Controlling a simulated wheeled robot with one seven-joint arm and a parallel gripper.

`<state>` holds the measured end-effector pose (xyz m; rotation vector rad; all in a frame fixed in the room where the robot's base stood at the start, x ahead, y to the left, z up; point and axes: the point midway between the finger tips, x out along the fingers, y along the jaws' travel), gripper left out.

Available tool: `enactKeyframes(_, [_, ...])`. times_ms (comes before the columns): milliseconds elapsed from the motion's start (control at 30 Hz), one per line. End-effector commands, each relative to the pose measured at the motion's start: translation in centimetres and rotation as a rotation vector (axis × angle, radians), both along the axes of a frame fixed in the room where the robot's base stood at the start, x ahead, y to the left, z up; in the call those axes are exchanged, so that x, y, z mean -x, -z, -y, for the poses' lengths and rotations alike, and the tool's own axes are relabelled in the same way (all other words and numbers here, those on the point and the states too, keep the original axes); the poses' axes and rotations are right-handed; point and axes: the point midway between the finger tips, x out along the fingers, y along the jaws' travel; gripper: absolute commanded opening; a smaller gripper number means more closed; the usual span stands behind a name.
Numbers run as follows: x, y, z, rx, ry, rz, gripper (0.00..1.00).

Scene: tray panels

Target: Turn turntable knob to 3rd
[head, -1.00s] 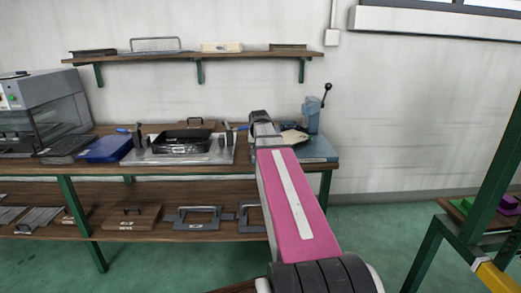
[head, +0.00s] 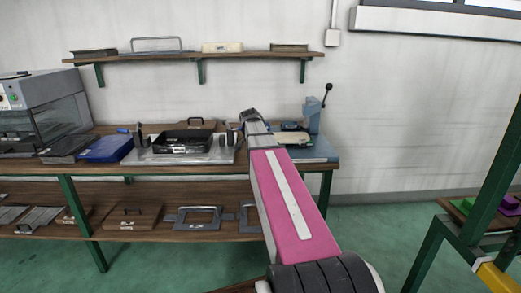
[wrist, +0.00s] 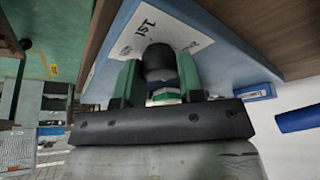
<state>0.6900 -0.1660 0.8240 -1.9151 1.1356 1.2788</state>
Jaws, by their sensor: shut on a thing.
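In the wrist view, a dark round knob (wrist: 158,60) stands at a white paper label (wrist: 182,28) on a blue surface. "1st" is legible on the label; its other marks are too small or hidden to read. My gripper (wrist: 157,66) has its two green fingers shut on the knob, one on each side. In the head view, the blue-based machine (head: 318,148) with a black-balled lever stands at the bench's right end. A pale plate (head: 297,139) lies on it. My arm hides the knob and my fingers there.
The wooden bench (head: 100,169) also bears a metal tray panel (head: 222,157) with a black tray (head: 182,141), a blue bin (head: 106,149) and a grey machine (head: 48,107). A wall shelf (head: 215,55) runs above. A green frame (head: 427,232) stands at right.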

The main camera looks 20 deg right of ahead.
Motion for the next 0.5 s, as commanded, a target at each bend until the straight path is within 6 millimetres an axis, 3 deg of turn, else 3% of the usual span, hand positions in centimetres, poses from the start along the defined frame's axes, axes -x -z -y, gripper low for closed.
enactKeyframes(467, [0.03, 0.03, -0.04, -0.002, 0.012, -0.001, 0.12])
enactKeyframes(500, [0.03, 0.03, -0.04, -0.002, 0.012, 0.000, 0.48])
